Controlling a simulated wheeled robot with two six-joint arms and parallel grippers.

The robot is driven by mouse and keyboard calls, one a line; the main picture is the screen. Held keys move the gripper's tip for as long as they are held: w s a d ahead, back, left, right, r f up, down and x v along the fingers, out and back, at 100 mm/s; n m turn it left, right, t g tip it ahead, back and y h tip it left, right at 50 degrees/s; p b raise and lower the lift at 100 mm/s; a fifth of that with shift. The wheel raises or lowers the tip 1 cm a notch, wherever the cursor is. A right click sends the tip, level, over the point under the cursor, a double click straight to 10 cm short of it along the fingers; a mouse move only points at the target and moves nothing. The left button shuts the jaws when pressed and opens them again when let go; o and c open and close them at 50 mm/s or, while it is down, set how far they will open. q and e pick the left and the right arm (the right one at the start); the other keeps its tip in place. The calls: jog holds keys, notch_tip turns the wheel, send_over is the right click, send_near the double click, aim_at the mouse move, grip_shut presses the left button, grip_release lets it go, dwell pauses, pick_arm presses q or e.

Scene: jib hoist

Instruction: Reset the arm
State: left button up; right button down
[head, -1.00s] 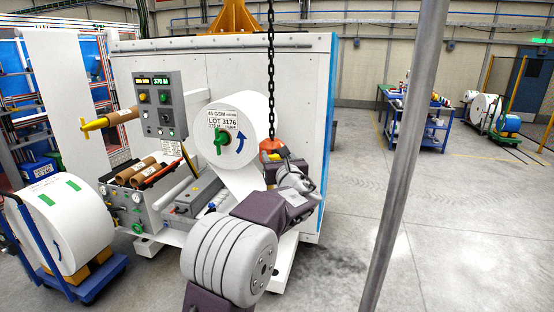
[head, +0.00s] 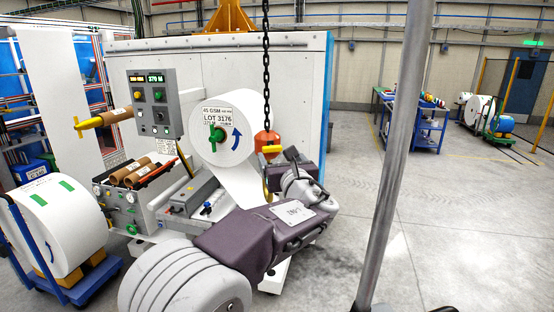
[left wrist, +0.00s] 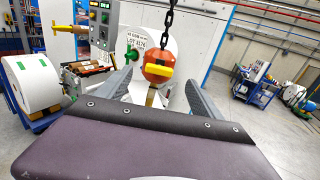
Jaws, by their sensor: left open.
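My left gripper (head: 288,172) is open. Its arm crosses the lower middle of the head view. The orange hoist block (head: 266,141) with its yellow hook (head: 271,150) hangs on a black chain (head: 266,70) just beyond the gripper. In the left wrist view the block (left wrist: 158,52) and yellow hook (left wrist: 157,68) show between and beyond the two spread grey fingers (left wrist: 162,80). No finger is seen closed on them. The lower part of the hook is partly hidden by my gripper in the head view. My right gripper is not in view.
A white paper roll (head: 225,110) sits on the machine (head: 300,85) behind the hook. A control box (head: 150,100) stands left of it. Another roll on a blue cart (head: 60,225) is at left. A grey post (head: 390,170) rises at right. Open floor lies beyond it.

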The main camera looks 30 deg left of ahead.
pick_arm(q)
jog(key=shift+w+a+f, duration=0.1)
jog(key=shift+w, duration=0.05)
jog(key=s+f+n+g+h+b, duration=0.1)
jog(key=s+f+n+g+h, duration=0.3)
jog(key=f, duration=0.6)
jog(key=s+f+n+g+y+b, duration=0.15)
jog(key=s+f, duration=0.35)
jog(key=f, duration=0.5)
jog(key=s+f+n+g+h+b, duration=0.15)
jog(key=s+f+n+g, duration=0.3)
jog(key=f, duration=0.55)
jog(key=s+d+f+n+g+h, duration=0.2)
jog(key=s+d+f+n+h, duration=0.6)
jog(key=n, duration=1)
jog(key=s+d+f, duration=0.3)
jog(key=d+f, duration=0.1)
jog(key=d, duration=0.1)
jog(key=shift+s+d+p, duration=0.2)
jog(key=shift+s+p, duration=0.15)
